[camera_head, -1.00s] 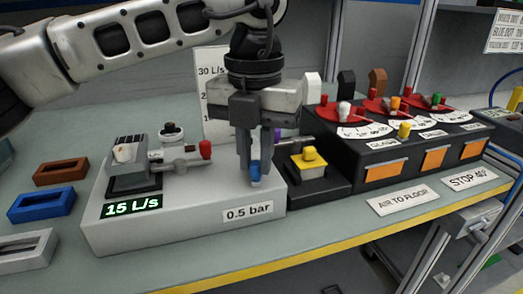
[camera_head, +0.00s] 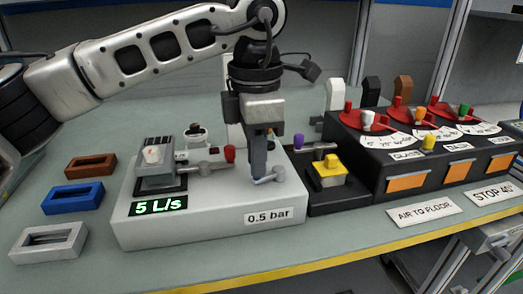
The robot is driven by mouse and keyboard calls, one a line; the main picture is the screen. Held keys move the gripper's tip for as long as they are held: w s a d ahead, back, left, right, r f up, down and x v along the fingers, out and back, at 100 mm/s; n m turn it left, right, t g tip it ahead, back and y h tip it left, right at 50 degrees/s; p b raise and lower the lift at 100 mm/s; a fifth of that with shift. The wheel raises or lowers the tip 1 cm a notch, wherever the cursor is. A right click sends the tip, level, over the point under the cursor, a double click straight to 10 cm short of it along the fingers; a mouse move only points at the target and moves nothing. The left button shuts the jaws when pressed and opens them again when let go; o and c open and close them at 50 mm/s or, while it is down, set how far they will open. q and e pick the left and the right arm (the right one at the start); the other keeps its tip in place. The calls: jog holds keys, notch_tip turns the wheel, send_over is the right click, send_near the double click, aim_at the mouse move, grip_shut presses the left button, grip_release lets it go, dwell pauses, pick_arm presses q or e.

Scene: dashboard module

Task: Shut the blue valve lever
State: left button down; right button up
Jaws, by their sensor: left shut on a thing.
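The blue valve lever (camera_head: 271,176) is on the right part of the pale grey dashboard module (camera_head: 190,226), above the "0.5 bar" label. Its grey arm shows beside the fingertips, and its blue knob is mostly hidden by the fingers. My left gripper (camera_head: 259,170) points straight down and is shut on the lever. The module's green display (camera_head: 159,206) reads 5 L/s. A second lever with a red knob (camera_head: 229,154) lies to the left of the gripper. My right gripper does not show.
A yellow button (camera_head: 331,170) on a black box and a purple knob (camera_head: 298,141) are close on the right. Beyond is a black panel with red dials (camera_head: 366,122) and orange plates. Brown, blue (camera_head: 72,198) and white frames lie at left. The yellow table edge runs in front.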

pick_arm(q)
jog(key=shift+w+a+m+p, duration=0.15)
jog(key=shift+w+m+p, duration=0.15)
jog(key=shift+m, duration=0.6)
jog(key=shift+w+a+m+p, duration=0.15)
jog(key=shift+w+m, duration=0.2)
jog(key=shift+m, duration=0.55)
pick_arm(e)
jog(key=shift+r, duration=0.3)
pick_arm(q)
jog(key=c, duration=1.3)
grip_release()
jog(key=shift+c, duration=0.2)
notch_tip(320, 180, up, 16)
jog(key=p, duration=0.2)
jog(key=shift+p, duration=0.3)
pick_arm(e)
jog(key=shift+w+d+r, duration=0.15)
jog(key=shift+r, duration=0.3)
